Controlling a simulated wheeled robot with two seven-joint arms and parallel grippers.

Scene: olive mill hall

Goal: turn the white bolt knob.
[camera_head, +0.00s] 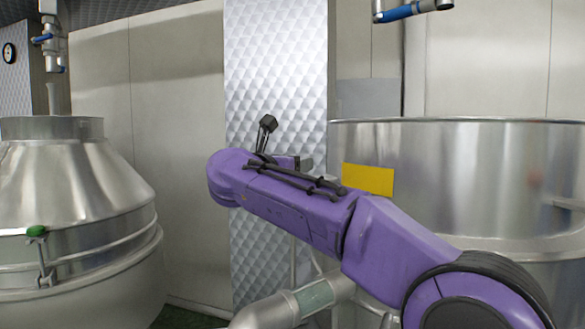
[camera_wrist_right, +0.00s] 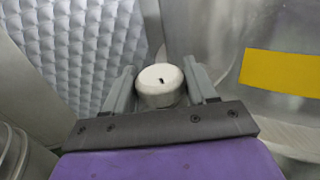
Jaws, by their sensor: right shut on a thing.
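In the head view my purple right arm reaches in from the lower right and hides most of the knob and the gripper. My left gripper is in neither view.
A large steel vat (camera_head: 470,170) with a yellow label (camera_head: 368,179) stands at the right. A domed steel vessel (camera_head: 70,190) with a green-topped clamp stands at the left. A quilted metal panel (camera_head: 272,60) is behind my arm. A pipe (camera_head: 290,306) runs low in front.

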